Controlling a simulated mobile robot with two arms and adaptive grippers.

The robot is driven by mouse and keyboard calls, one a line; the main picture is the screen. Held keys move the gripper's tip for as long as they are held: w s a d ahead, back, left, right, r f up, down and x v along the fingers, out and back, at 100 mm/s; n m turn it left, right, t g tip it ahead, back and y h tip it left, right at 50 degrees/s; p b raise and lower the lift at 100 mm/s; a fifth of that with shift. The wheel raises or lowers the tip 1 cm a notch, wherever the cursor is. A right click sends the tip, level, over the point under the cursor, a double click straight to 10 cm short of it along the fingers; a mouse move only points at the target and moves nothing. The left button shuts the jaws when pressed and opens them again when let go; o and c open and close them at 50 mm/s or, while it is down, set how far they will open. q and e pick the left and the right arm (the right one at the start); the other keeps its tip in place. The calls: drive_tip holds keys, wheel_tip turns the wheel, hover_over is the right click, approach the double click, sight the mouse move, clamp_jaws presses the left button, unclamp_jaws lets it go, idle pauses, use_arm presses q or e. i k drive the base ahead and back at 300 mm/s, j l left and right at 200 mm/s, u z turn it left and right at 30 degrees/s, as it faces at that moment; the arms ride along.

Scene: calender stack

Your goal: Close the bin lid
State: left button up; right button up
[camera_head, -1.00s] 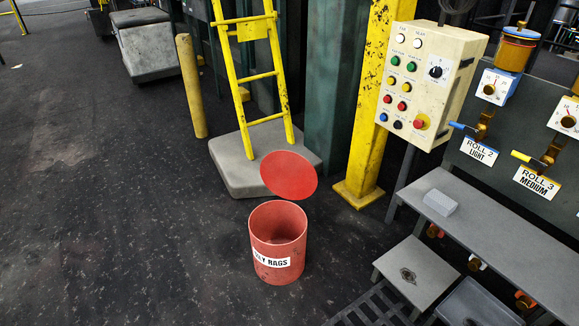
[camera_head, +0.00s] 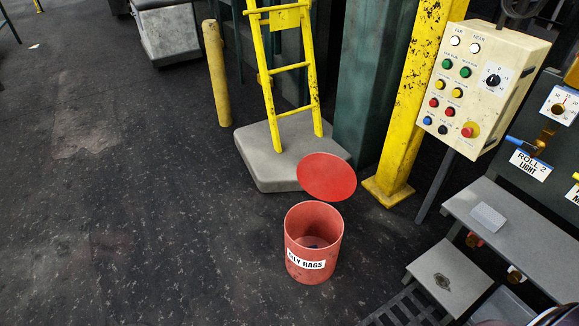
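A red cylindrical bin (camera_head: 301,256) labelled "OILY RAGS" stands upright on the dark floor, right of the middle in the head view. Its round red lid (camera_head: 327,177) is raised open behind the bin's rim, tilted up, with its flat face towards me. The bin's mouth is uncovered, and something small and dark bluish lies inside. Neither of my grippers is in the head view.
A yellow ladder (camera_head: 282,72) stands on a grey base (camera_head: 262,170) behind the bin. A yellow post (camera_head: 397,130) and a cream control box (camera_head: 483,88) are to the right. Grey steps (camera_head: 449,272) stand right of the bin. The floor (camera_head: 120,220) to the left is clear.

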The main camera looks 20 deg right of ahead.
sight(327, 176)
drive_tip(key=i+j+u, duration=0.15)
drive_tip(key=i, duration=0.4)
drive_tip(key=i+j+u, duration=0.2)
drive_tip(key=i+j, duration=0.15)
drive_tip(key=i, duration=0.15)
drive_tip(key=i+j+u, duration=0.15)
drive_tip(key=i, duration=0.4)
drive_tip(key=i+z, duration=0.15)
drive_tip(key=i, duration=0.7)
drive_tip(key=i+j+z, duration=0.2)
drive_tip(key=i, duration=0.65)
drive_tip(key=i+z, duration=0.25)
drive_tip(key=z, duration=0.2)
drive_tip(key=i+z, duration=0.3)
drive_tip(key=z, duration=0.2)
drive_tip(key=i+j+z, duration=0.2)
drive_tip(key=z, duration=0.25)
drive_tip(key=i+j+z, duration=0.2)
drive_tip(key=z, duration=0.25)
drive_tip(key=j, duration=0.1)
